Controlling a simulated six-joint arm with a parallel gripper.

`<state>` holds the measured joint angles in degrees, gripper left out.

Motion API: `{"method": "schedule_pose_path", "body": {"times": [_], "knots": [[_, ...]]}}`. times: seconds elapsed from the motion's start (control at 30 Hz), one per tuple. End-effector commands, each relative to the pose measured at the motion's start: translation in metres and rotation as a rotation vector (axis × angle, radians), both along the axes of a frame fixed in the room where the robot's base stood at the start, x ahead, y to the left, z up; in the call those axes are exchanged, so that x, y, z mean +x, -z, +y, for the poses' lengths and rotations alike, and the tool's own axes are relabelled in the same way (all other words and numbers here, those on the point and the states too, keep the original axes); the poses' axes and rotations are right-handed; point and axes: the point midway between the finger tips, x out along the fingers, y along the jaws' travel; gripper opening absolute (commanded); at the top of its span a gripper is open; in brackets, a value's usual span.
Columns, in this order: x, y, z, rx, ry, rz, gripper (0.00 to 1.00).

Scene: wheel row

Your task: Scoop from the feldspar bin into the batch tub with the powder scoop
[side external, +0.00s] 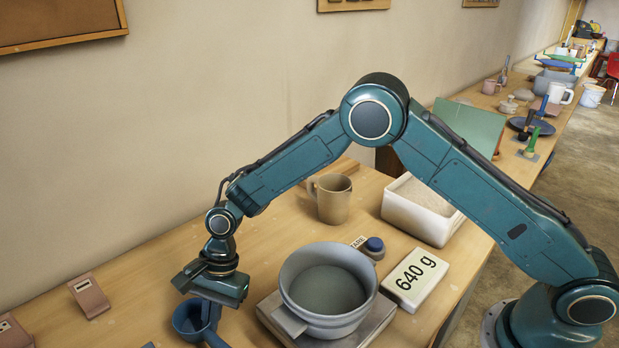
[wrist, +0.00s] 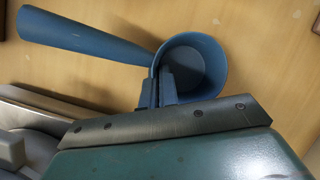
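The blue powder scoop (side external: 187,322) is below my gripper (side external: 207,312) at the front left of the bench in the side external view. In the wrist view, its round cup (wrist: 205,60) looks empty and its handle (wrist: 85,40) points left. My gripper's fingers (wrist: 160,90) are close together on the cup's wall beside the handle. I cannot tell whether the scoop touches the bench. The grey-blue batch tub (side external: 291,270) stands on a scale (side external: 382,310), right of my gripper. A white bin (side external: 424,222) of pale powder stands behind it; no feldspar label shows.
A display block (side external: 416,280) reading 640 g and a blue-topped button (side external: 374,246) stand right of the tub. A tan mug (side external: 333,203) stands behind it. Pinkish blocks (side external: 89,296) lie at the left. The bench between mug and blocks is mostly clear.

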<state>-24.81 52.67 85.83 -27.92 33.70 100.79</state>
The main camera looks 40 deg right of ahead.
Motion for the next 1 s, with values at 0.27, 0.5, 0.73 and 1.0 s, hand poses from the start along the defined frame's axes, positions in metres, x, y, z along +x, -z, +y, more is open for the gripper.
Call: {"method": "schedule_pose_path", "body": {"times": [0.27, 0.5, 0.73, 1.0], "knots": [[0.000, -0.006, 0.000, 0.000, 0.000, 0.000, 0.00], [0.000, -0.012, 0.000, 0.000, -0.001, 0.000, 0.00], [0.000, -0.017, 0.000, 0.002, -0.002, -0.001, 0.00], [0.000, -0.022, 0.000, 0.001, -0.001, -0.001, 0.00]]}}
